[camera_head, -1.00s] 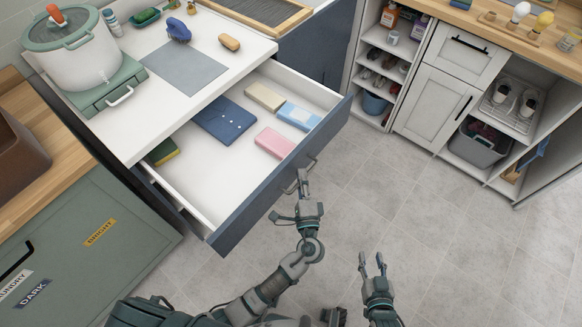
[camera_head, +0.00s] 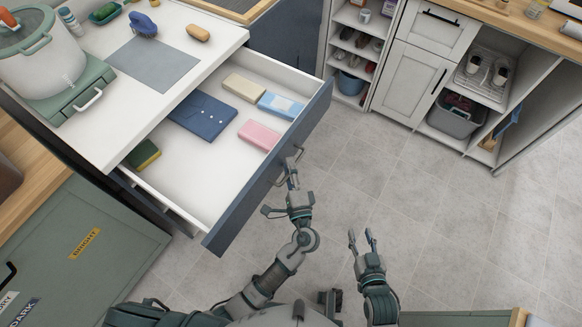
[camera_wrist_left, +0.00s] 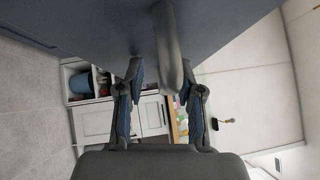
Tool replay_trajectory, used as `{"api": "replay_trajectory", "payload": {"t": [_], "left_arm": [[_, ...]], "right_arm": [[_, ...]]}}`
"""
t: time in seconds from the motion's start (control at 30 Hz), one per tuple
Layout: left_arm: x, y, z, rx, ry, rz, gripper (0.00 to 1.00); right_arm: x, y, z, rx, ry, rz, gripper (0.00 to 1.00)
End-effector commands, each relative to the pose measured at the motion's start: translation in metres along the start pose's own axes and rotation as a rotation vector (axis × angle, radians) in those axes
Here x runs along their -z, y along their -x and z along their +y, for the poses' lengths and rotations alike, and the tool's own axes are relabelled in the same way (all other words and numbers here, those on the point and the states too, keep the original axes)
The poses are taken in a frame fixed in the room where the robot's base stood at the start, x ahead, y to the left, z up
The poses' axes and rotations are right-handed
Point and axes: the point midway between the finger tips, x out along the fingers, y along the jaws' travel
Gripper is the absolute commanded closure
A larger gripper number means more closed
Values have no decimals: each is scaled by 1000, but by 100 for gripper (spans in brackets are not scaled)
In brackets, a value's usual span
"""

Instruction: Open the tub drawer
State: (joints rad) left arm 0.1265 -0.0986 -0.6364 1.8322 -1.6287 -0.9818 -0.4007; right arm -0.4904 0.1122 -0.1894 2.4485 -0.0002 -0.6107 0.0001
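The drawer has a blue front (camera_head: 272,165) and a white inside, and it stands pulled out from under the white counter. A curved handle (camera_head: 280,178) sits on its front. My left gripper (camera_head: 293,178) is at this handle. In the left wrist view its fingers (camera_wrist_left: 165,85) are apart, with the grey handle bar (camera_wrist_left: 170,45) between them, close to one finger. Whether they touch it I cannot tell. My right gripper (camera_head: 362,242) is open and empty above the floor. A white tub (camera_head: 40,60) stands on a green base (camera_head: 85,95) on the counter.
The drawer holds a dark blue folded item (camera_head: 203,116), a pink box (camera_head: 259,134), a blue-white pack (camera_head: 280,104), a beige box (camera_head: 243,88) and a green-yellow sponge (camera_head: 142,154). White cabinets (camera_head: 408,85) stand at the back right. The tiled floor (camera_head: 430,200) is clear.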

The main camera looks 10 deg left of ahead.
Motion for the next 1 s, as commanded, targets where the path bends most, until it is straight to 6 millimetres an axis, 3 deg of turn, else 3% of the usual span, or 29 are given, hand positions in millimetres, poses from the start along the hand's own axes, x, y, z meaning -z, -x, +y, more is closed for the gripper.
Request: {"api": "replay_trajectory", "payload": {"t": [0.23, 0.63, 0.8, 1.0], "left_arm": [[1, 20, 0, 0, 0, 1, 64], [0, 102, 3, -4, -1, 1, 64], [-1, 116, 2, -3, 0, 1, 64], [0, 118, 2, -2, 0, 0, 64]], "right_arm": [[1, 1, -1, 2, 1, 2, 60], [1, 1, -1, 1, 1, 1, 60], [1, 1, -1, 1, 1, 1, 60], [1, 1, 0, 1, 0, 1, 60]]}}
